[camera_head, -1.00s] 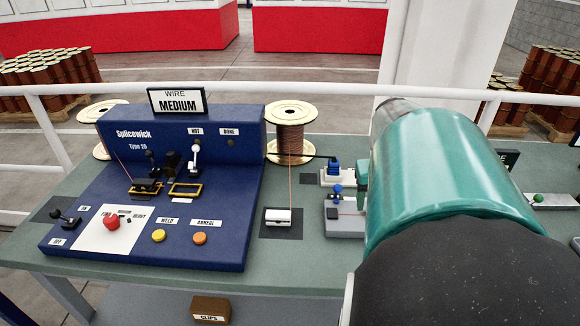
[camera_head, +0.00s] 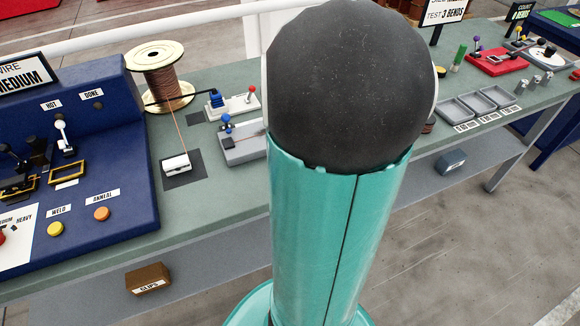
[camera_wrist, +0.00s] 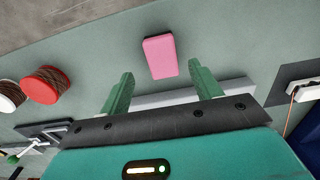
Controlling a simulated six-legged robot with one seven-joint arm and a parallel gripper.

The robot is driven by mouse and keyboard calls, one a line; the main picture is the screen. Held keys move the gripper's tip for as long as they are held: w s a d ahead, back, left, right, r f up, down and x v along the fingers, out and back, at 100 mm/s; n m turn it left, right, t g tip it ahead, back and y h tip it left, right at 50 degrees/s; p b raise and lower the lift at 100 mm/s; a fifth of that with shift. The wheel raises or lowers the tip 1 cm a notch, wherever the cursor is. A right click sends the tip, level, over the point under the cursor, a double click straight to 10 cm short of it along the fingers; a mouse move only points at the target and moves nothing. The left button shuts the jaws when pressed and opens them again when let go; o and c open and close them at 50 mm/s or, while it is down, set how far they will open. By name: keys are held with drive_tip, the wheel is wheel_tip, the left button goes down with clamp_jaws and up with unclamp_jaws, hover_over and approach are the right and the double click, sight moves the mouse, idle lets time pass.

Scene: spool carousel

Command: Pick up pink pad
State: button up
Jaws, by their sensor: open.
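The pink pad (camera_wrist: 160,56) is a small block lying flat on the grey-green table (camera_wrist: 225,50), seen in the wrist view. My gripper (camera_wrist: 160,85) is open in the wrist view, its two green fingers apart. The pad shows just beyond the fingertips and roughly midway between them, with nothing held. In the head view the pad and my gripper do not show; my own arm blocks the middle of the table (camera_head: 205,190).
In the wrist view a red spool (camera_wrist: 45,85) lies at left and a white clamp on a dark plate (camera_wrist: 305,91) at right. A pale bar (camera_wrist: 180,97) runs behind the fingers. In the head view a blue machine (camera_head: 110,190) stands left and grey trays (camera_head: 475,104) lie right.

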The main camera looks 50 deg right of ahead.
drive_tip(key=f, duration=0.5)
drive_tip(key=shift+a, duration=0.25)
drive_tip(key=shift+c, duration=0.4)
drive_tip(key=c, duration=1.1)
drive_tip(key=shift+r, duration=0.15)
